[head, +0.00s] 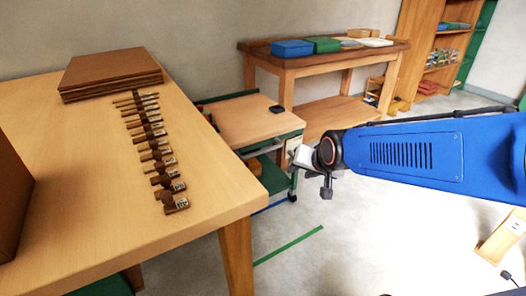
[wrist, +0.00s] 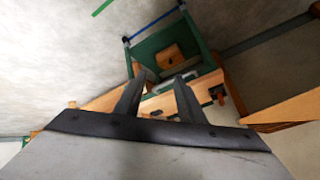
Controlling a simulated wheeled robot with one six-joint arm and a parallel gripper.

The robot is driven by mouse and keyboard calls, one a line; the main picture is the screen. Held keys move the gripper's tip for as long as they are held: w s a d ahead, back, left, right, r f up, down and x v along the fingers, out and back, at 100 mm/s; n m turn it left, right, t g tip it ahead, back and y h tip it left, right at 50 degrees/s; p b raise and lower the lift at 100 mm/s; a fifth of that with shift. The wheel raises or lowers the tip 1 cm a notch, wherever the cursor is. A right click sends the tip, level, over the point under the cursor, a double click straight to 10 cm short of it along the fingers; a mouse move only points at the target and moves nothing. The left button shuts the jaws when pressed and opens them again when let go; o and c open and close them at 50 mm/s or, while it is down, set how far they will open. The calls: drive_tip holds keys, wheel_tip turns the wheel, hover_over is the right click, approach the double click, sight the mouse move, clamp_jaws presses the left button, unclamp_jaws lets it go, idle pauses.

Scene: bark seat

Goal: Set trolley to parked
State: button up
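The trolley (head: 262,118) is a low cart with a pale wooden top and a green frame on casters. It stands between the long table and the back bench. A small dark object (head: 277,109) lies on its top. A light rail runs along its near side. My gripper (head: 296,154) is at the trolley's near right corner, partly hidden by my wrist. In the wrist view, my gripper's two dark fingers (wrist: 163,80) are apart and point at the trolley (wrist: 150,45), near a pale bar (wrist: 178,82). I cannot tell whether they touch or straddle it.
The wooden table (head: 90,200) on the left holds a row of tagged brown pieces (head: 152,145) and stacked brown boards (head: 110,73). A bench (head: 330,62) stands behind, shelves (head: 440,55) at back right. A green floor strip (head: 288,246) lies on clear floor in front.

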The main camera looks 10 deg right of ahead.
drive_tip(key=w+a+f+m+t, duration=0.2)
drive_tip(key=w+f+m+t, duration=0.15)
drive_tip(key=w, duration=0.75)
drive_tip(key=m+t+h, duration=0.3)
drive_tip(key=m+t, duration=0.5)
drive_tip(key=m, duration=0.4)
approach(263, 151)
drive_tip(key=shift+n, duration=0.25)
drive_tip(key=w, duration=0.3)
drive_tip(key=w+d, duration=0.1)
drive_tip(key=w, duration=0.6)
drive_tip(key=shift+w+d+r, duration=0.2)
drive_tip(key=shift+w+r, duration=0.2)
clamp_jaws()
